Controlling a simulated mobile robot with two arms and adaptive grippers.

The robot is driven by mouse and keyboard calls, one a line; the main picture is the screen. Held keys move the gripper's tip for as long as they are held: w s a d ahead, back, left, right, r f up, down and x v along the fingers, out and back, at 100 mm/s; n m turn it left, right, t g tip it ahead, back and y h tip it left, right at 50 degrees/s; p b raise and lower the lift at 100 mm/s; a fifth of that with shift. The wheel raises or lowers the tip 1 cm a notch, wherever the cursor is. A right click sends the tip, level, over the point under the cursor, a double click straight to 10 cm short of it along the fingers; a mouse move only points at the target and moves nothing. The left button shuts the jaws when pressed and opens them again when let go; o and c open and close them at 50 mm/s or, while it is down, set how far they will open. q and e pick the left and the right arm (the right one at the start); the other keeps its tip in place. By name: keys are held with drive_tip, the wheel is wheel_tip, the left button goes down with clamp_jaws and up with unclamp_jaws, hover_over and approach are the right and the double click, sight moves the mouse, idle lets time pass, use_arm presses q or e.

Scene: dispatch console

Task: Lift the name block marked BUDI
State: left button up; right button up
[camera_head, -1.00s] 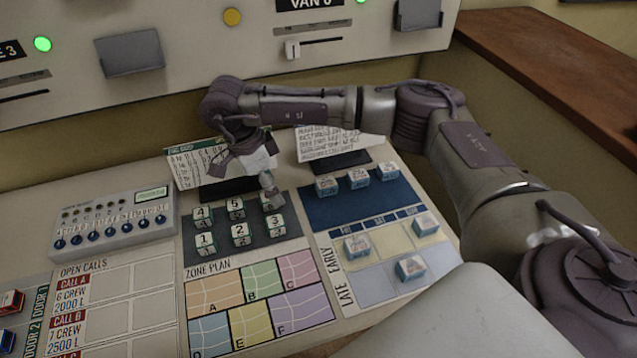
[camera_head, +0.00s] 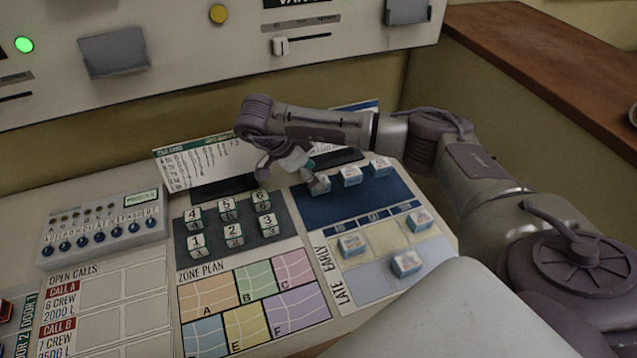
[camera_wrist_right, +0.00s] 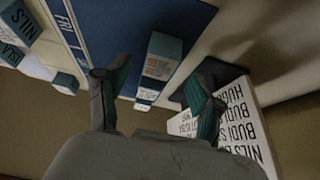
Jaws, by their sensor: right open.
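White-and-blue name blocks stand on the shift board (camera_head: 330,207). Three are along its dark blue back strip: a left one (camera_head: 319,185), a middle one (camera_head: 351,176) and a right one (camera_head: 381,167). The lettering is too small to tell which is BUDI. My right gripper (camera_head: 312,178) is open, pointing down at the left block and partly covering it. In the right wrist view a name block (camera_wrist_right: 158,68) shows between the open fingers, its name unreadable; nothing is gripped. Another block (camera_wrist_right: 15,30) there reads NILS. My left gripper is out of view.
Three more name blocks, including one at the front (camera_head: 407,264), stand on the board's lower cells. Numbered blocks (camera_head: 233,235) stand to the left. A card with names (camera_wrist_right: 225,125) stands behind the board. A knob box (camera_head: 105,230) is at far left.

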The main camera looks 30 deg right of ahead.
drive_tip(key=x, duration=0.3)
drive_tip(key=shift+d+f+p, duration=0.1)
drive_tip(key=shift+f+p, duration=0.05)
drive_tip(key=shift+p, duration=0.15)
drive_tip(key=shift+c, duration=0.2)
drive_tip(key=c, duration=1)
drive_tip(key=shift+c, duration=0.4)
